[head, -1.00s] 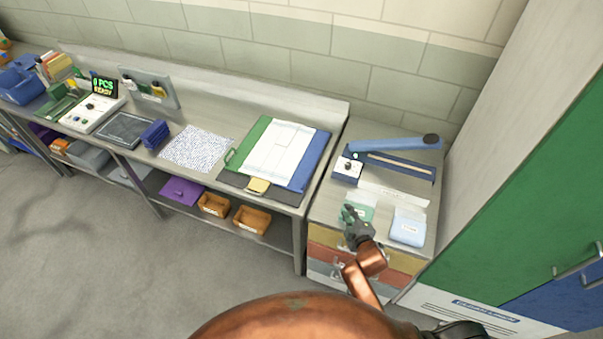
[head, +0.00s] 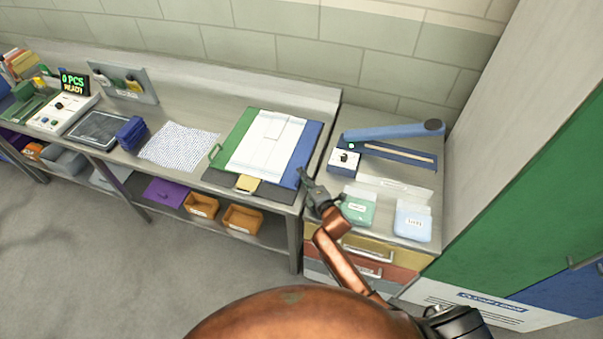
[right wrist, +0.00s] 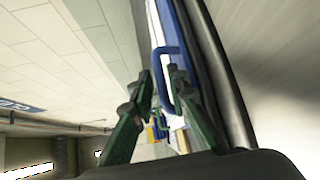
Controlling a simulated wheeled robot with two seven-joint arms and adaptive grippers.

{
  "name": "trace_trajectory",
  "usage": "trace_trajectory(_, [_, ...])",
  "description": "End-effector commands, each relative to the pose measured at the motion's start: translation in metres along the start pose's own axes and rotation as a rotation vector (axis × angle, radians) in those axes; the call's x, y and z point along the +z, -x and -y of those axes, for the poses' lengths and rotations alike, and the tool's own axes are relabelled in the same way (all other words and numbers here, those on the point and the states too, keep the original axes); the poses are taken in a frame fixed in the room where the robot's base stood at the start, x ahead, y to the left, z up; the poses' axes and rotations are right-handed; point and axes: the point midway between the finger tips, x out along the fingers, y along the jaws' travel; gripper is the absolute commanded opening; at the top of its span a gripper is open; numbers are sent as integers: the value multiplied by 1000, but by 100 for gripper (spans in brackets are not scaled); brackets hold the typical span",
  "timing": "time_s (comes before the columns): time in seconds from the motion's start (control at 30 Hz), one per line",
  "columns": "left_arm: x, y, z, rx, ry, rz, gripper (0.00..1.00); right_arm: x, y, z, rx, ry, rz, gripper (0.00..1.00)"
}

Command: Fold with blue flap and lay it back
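The folding board has a green flap (head: 229,145) on its left and a blue flap (head: 306,143) on its right. A white cloth piece (head: 266,146) lies flat between them, overlapping both. My right gripper (head: 304,180) is at the front right corner of the blue flap. In the right wrist view its two fingers (right wrist: 161,84) are apart, with the blue handle (right wrist: 163,62) at or between their tips. I cannot tell whether they touch it. My left gripper is not in view.
A blue-armed sealer (head: 390,135) stands on the right cabinet. A green pouch stack (head: 358,208) and a light blue one (head: 412,222) lie in front of it. A dotted sheet (head: 178,147) lies left of the board. The bench's front edge is close to my gripper.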

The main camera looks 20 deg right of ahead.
Motion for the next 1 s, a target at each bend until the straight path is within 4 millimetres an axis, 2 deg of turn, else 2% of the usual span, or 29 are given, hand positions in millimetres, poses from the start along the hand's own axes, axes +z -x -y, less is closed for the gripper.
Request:
trace_trajectory(0.1, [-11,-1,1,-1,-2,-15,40,1,-12,0,0,-2,1,15])
trace_trajectory(0.3, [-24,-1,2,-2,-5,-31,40,2,-16,1,-2,-2,3,15])
trace_trajectory(0.47, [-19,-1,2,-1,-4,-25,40,2,-16,1,-2,-2,3,15])
trace_trajectory(0.7, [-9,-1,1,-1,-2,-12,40,3,-15,1,-2,-2,4,0])
trace_trajectory(1.0, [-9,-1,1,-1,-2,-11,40,3,-15,2,-2,-2,5,0])
